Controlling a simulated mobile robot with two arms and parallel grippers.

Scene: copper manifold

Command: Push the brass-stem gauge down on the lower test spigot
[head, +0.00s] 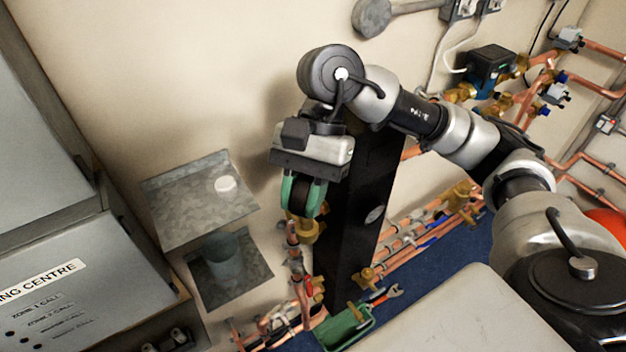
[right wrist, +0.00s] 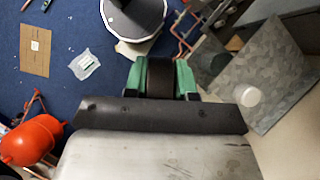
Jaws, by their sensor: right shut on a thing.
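My right gripper (head: 303,197) has green fingers that point down beside the wall. It is shut on the dark gauge, whose brass stem (head: 307,232) shows below the fingers. In the right wrist view the dark body of the gauge (right wrist: 160,77) fills the gap between the green fingers. Copper pipework with a spigot (head: 293,256) stands right under the brass stem. The stem hides the spigot's top, so I cannot tell whether it is seated. My left gripper is in neither view.
A grey metal shelf (head: 185,212) with a white round item (head: 225,184) is on the wall at left; a grey cup (head: 222,250) stands on a lower shelf. A green tray (head: 345,328) and several copper pipes are below. A red vessel (right wrist: 31,140) shows in the right wrist view.

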